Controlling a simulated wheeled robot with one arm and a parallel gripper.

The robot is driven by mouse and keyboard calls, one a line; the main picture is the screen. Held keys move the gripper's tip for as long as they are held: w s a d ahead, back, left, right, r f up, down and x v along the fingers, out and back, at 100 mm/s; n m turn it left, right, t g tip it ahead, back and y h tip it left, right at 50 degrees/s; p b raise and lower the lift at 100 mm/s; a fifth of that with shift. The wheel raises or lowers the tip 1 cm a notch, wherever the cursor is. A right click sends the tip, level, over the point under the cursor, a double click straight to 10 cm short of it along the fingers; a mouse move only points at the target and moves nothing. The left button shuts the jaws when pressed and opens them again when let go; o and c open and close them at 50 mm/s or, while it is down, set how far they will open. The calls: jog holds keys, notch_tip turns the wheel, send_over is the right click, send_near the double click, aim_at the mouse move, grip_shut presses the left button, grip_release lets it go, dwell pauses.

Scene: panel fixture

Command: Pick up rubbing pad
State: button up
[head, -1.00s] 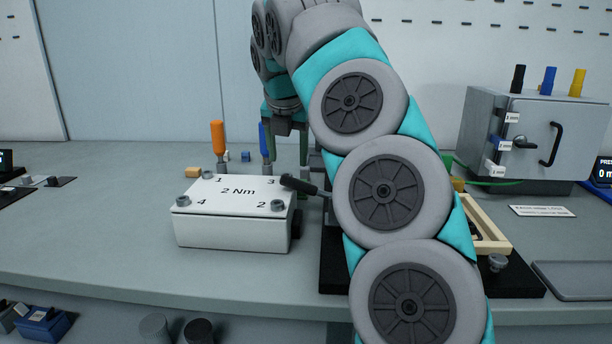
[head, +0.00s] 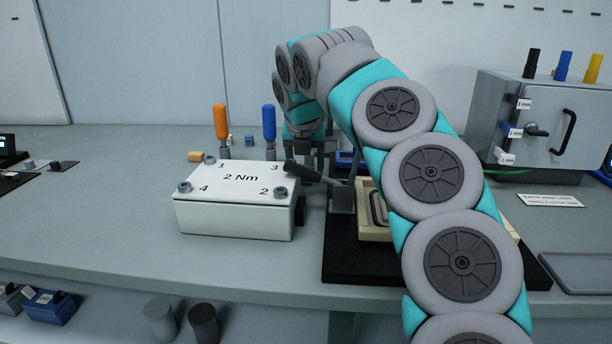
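My gripper (head: 316,158) points down over the table, behind the white box and the black lever. Its fingertips are partly hidden by the lever, so I cannot tell whether it is open or shut or whether anything is between the fingers. I cannot make out the rubbing pad for certain. A small tan block (head: 201,157) lies behind the box's left corner. A blue item (head: 347,160) shows in part just right of my gripper, mostly hidden by my arm.
The white box (head: 235,215) marked "2 Nm" stands left of a black base (head: 350,263) with a lever clamp (head: 341,197) and a wooden frame (head: 372,232). Orange (head: 221,122) and blue (head: 269,122) screwdrivers stand behind it. A grey cabinet (head: 530,110) stands right.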

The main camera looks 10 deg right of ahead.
grip_shut()
dwell(0.5)
